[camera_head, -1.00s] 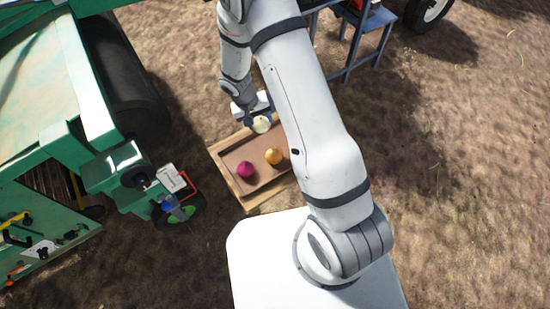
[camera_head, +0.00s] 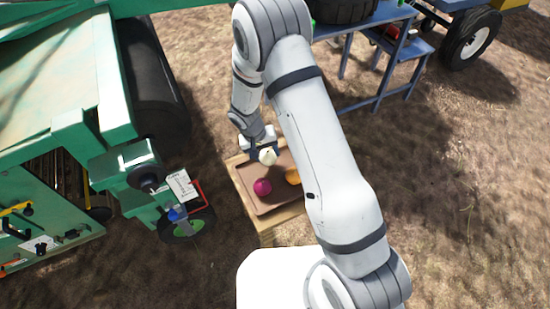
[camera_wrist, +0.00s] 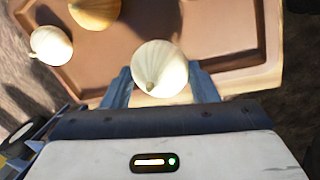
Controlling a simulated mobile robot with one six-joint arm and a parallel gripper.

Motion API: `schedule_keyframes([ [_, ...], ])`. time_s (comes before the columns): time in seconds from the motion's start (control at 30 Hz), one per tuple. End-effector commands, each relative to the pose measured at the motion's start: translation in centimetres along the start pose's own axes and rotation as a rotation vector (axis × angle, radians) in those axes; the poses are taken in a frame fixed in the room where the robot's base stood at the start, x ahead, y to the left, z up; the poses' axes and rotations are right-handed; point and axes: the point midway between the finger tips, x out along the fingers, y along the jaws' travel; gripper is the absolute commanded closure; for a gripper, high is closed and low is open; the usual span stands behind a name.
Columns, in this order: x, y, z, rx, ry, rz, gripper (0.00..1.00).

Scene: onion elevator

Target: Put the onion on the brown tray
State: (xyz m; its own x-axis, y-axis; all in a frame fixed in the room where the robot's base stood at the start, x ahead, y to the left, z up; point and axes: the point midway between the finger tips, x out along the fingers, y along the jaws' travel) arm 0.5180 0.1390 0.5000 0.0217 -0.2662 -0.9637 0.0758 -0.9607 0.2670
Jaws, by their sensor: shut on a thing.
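My gripper (camera_head: 262,146) is shut on a white onion (camera_head: 268,157). In the wrist view the same onion (camera_wrist: 160,68) sits between the two fingers (camera_wrist: 160,88). The brown tray (camera_head: 243,184) lies under and beside it, with its bare floor clear in the wrist view (camera_wrist: 125,52). The held onion is over the tray's far side in the head view; its exact height is unclear. A magenta onion (camera_head: 262,187) and an orange onion (camera_head: 292,176) rest on the tray. Another pale onion (camera_wrist: 50,46) shows at the tray's left in the wrist view; my arm probably hides it in the head view.
The tray sits on a wooden crate (camera_head: 266,229). A green machine (camera_head: 105,150) with black wheels stands at left. A blue metal frame (camera_head: 385,92) stands behind at the upper right. Dry open ground (camera_head: 470,180) lies to the right.

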Motion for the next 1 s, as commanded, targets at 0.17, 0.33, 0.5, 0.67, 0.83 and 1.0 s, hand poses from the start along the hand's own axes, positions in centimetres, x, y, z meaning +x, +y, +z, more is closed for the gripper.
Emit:
schedule_keyframes([
  [0.17,2.5,-0.7,0.0,-0.001,-0.001,0.001,0.72],
  [0.33,2.5,-0.7,0.0,-0.001,0.001,0.000,0.72],
  [0.5,2.8,-0.8,0.0,-0.002,0.001,0.000,0.72],
  [0.67,2.7,-0.8,0.0,-0.002,0.000,0.000,0.36],
  [0.83,2.7,-0.8,0.0,-0.002,0.000,0.000,0.25],
  [1.0,2.7,-0.8,0.0,-0.003,0.000,0.000,0.25],
])
